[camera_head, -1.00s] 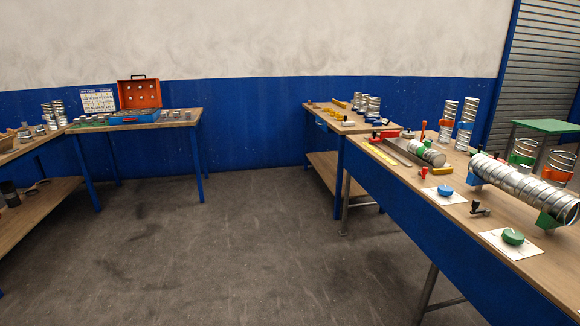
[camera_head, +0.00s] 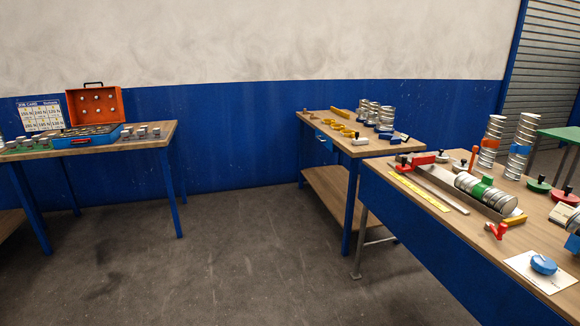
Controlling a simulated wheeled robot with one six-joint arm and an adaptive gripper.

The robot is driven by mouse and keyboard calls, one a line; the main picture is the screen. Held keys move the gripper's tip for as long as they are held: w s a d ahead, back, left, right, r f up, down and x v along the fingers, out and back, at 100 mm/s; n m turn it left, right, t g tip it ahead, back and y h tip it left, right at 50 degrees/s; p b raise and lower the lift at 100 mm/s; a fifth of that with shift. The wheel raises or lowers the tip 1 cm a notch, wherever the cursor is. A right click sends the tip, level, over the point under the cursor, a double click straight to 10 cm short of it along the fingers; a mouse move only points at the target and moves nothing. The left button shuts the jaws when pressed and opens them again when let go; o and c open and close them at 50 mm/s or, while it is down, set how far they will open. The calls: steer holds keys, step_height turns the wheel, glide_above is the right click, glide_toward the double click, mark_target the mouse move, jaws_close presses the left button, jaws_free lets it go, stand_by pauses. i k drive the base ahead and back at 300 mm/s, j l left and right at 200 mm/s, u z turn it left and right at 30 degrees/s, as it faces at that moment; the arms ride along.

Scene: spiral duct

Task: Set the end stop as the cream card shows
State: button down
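On the right workbench, a grey metal trough (camera_head: 450,193) holds a short spiral duct piece (camera_head: 497,196) with a green band (camera_head: 482,187). A yellow scale strip (camera_head: 418,192) lies along the trough's front side. A red block (camera_head: 420,160) with a dark knob beside it sits at the trough's far left end; it may be the end stop, but I cannot tell surely. My gripper is not in view.
A red-handled piece (camera_head: 497,230) and a yellow block (camera_head: 514,219) lie nearby. Other tables stand at the back, one with an orange toolbox (camera_head: 95,105). The middle floor is clear.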

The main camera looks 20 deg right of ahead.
mark_target(404, 168)
steer(key=i+z, duration=0.15)
steer(key=i, duration=0.5)
steer(key=i+j+z, duration=0.15)
steer(key=i, duration=0.5)
steer(key=i+z, duration=0.15)
steer(key=z, duration=0.25)
steer(key=i+z, duration=0.2)
steer(key=z, duration=0.2)
steer(key=i+j+z, duration=0.1)
steer(key=z, duration=0.3)
steer(key=i+j+z, duration=0.15)
steer(key=z, duration=0.25)
steer(key=i+j+z, duration=0.1)
steer(key=z, duration=0.2)
steer(key=i+j+z, duration=0.15)
steer(key=z, duration=0.15)
steer(key=i+u, duration=0.1)
steer(key=u, duration=1.15)
steer(key=k+u, duration=0.3)
steer(key=k+j+u, duration=0.1)
steer(key=u, duration=0.2)
steer(key=k+j, duration=0.05)
steer(key=k, duration=0.05)
